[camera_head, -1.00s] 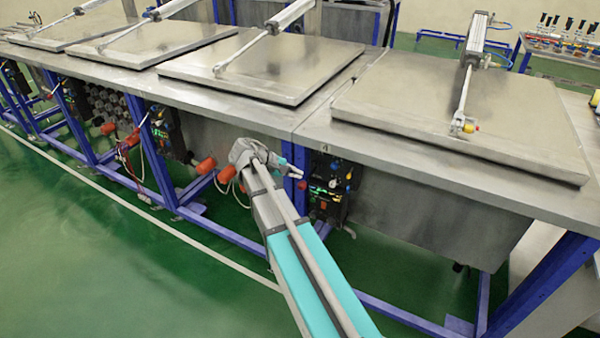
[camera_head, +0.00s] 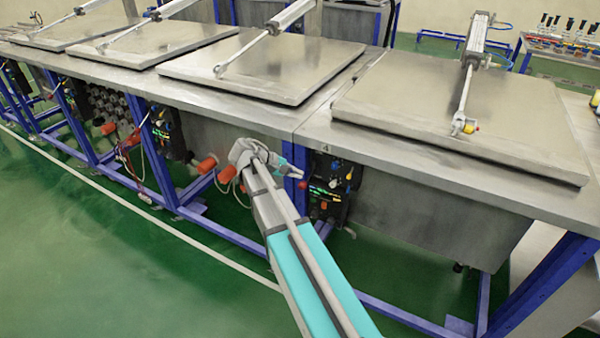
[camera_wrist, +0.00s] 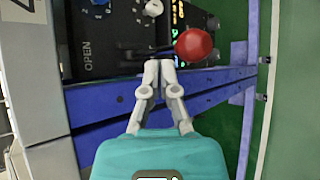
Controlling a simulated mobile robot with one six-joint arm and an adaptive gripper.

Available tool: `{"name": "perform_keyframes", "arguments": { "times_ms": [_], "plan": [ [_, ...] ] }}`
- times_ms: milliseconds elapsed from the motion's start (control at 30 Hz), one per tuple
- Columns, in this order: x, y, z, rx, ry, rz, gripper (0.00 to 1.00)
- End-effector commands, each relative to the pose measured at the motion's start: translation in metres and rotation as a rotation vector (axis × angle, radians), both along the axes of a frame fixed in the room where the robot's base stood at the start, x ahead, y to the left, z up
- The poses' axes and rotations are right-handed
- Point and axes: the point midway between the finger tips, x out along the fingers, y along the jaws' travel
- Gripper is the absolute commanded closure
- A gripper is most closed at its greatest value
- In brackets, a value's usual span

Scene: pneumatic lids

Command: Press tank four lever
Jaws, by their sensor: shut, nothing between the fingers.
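The lever of tank four has a round red knob (camera_wrist: 194,45) on a dark stem, beside a black control panel (camera_wrist: 110,35) marked OPEN. In the head view the red knob (camera_head: 302,184) is small, by the left edge of the panel (camera_head: 330,188) under the worktop marked 4. My gripper (camera_wrist: 159,62) is shut and empty. In the wrist view its fingertips lie just left of and below the knob, near the stem; I cannot tell whether they touch. In the head view my gripper (camera_head: 300,175) is just above the knob.
The steel worktop (camera_head: 400,165) overhangs the panel. A blue frame post (camera_head: 294,185) stands just left of the panel. Orange plugs and cables (camera_head: 205,165) hang further left. Several tank lids, such as the tank four lid (camera_head: 400,95), lie shut. The green floor (camera_head: 110,240) in front is clear.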

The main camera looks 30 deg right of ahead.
Motion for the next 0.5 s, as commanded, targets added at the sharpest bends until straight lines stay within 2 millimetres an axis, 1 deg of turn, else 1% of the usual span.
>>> {"name": "perform_keyframes", "arguments": {
  "times_ms": [300, 500],
  "plan": [
    [0.0, 0.0, 0.012, 0.0, 0.0, 0.0, 1.0],
    [0.0, -0.001, 0.016, -0.001, 0.0, -0.001, 1.0]
  ]
}}
